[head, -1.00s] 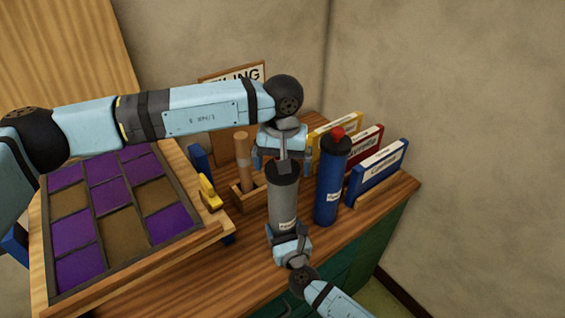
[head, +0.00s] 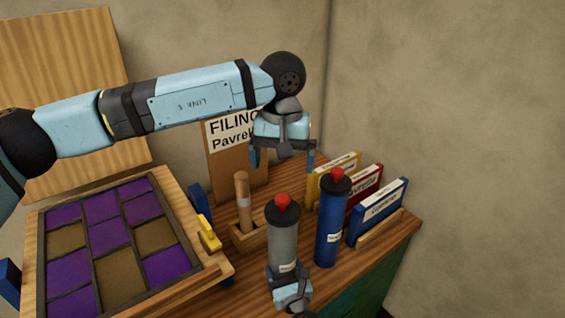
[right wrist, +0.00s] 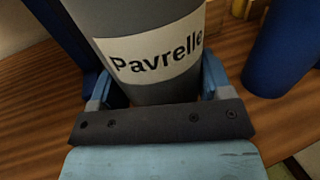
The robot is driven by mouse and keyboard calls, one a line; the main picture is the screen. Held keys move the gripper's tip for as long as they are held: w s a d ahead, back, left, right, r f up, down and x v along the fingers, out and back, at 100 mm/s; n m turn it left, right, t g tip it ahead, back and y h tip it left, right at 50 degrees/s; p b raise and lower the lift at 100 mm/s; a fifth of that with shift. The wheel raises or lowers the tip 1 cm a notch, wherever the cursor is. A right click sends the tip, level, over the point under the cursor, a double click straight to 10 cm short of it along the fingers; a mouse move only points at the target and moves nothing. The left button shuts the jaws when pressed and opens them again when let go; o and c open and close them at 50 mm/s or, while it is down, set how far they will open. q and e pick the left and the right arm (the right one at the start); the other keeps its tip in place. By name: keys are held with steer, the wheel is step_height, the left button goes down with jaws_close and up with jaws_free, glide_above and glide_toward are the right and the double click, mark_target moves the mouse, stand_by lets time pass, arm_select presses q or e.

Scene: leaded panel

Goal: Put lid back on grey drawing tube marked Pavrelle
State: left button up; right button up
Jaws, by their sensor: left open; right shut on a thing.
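The grey tube (head: 284,245) stands upright on the wooden bench top; its label reads Pavrelle in the right wrist view (right wrist: 155,55). A black lid with a red knob (head: 283,206) sits on the tube's top, looking level. My right gripper (head: 289,272) is shut around the lower part of the grey tube; its fingers flank the tube in the right wrist view (right wrist: 155,88). My left gripper (head: 283,160) is open and empty, above and apart from the lid.
A blue tube (head: 332,225) with a red-knobbed black cap stands close on the right. Yellow, red and blue binders (head: 378,212) stand behind it. A leaded panel (head: 110,240) lies left, near a filing sign (head: 232,130).

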steer(key=o, duration=1.3)
steer(key=shift+s, duration=0.1)
arm_select(q)
steer(key=shift+f+b, duration=0.85)
arm_select(e)
steer(key=v, duration=1.3)
steer(key=shift+s+d, duration=0.15)
steer(key=shift+s, duration=0.15)
